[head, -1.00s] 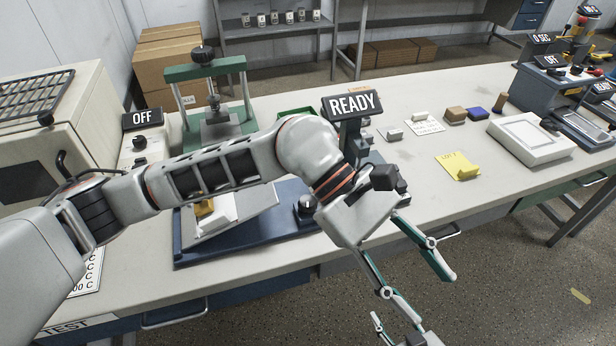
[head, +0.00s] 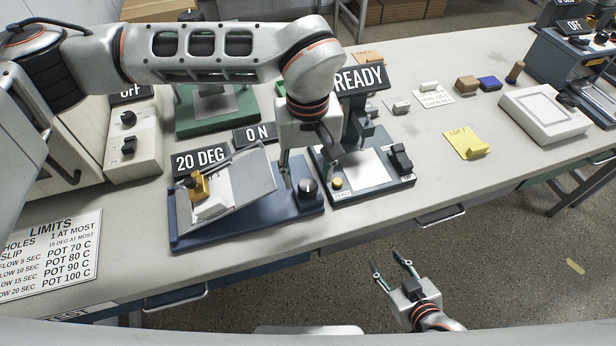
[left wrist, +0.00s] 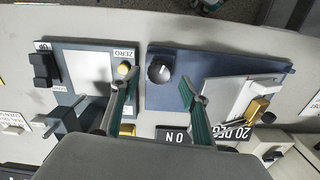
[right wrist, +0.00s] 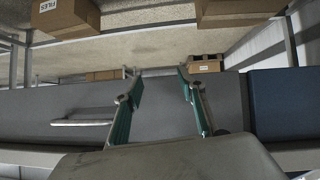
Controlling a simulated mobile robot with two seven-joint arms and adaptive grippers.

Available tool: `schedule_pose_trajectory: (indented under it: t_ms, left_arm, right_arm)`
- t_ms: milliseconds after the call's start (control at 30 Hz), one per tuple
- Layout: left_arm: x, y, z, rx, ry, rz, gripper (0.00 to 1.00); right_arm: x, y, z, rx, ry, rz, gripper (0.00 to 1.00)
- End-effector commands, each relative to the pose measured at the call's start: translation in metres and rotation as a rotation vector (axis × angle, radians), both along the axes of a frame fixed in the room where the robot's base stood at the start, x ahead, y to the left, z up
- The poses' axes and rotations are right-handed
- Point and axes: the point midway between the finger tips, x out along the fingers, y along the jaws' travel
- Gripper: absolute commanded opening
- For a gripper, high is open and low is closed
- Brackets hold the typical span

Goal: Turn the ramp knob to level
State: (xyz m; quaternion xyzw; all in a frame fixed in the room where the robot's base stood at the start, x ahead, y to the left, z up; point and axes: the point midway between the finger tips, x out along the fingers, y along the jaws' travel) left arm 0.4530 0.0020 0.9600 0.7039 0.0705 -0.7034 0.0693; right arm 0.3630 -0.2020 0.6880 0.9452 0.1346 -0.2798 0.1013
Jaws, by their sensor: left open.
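The ramp unit has a blue base (head: 240,232) on the bench and a grey plate (head: 250,185) tilted up. Its sign (head: 200,161) reads 20 DEG, and a second sign (head: 258,134) reads ON. The dark, silver-topped ramp knob (head: 307,188) sits at the base's right end; it also shows in the left wrist view (left wrist: 160,70). My left gripper (head: 307,168) is open above the knob, its fingers to either side of it in the left wrist view, apparently not touching it. My right gripper (head: 387,263) is open and empty in front of the bench.
A scale-like unit with a READY sign (head: 359,79) stands close to the knob's right. A green-based press (head: 218,112) is behind. A LIMITS sheet (head: 50,250) lies at left. A yellow note (head: 463,146) and small blocks lie right, with bare bench between.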

Motion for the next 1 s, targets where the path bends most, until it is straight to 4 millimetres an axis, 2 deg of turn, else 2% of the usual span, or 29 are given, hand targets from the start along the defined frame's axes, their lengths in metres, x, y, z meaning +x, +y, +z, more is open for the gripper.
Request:
schedule_pose_trajectory:
  t_ms: [100,233,567,700,733,1000]
  left_arm:
    - [-0.001,0.0,-0.016,-0.001,0.004,0.001,0.45]
    - [0.0,0.0,-0.026,0.0,0.002,0.001,0.45]
    - [0.0,-0.001,-0.03,-0.001,0.001,0.001,0.45]
    - [0.0,-0.001,-0.03,-0.001,0.001,0.001,0.12]
    - [0.0,-0.001,-0.03,-0.001,0.001,0.001,0.07]
    - [0.0,0.0,-0.03,-0.001,0.001,0.012,0.07]
  right_arm:
    - [0.0,0.0,0.003,0.0,0.0,0.0,0.4]
    - [0.0,0.0,0.004,0.0,0.0,0.0,0.4]
    - [0.001,0.0,0.004,0.0,-0.001,0.0,0.4]
    - [0.001,0.0,0.004,0.0,-0.002,-0.001,0.4]
    - [0.001,0.0,0.004,0.0,-0.002,-0.001,0.4]
    - [0.001,0.0,0.003,0.0,-0.002,-0.001,0.4]
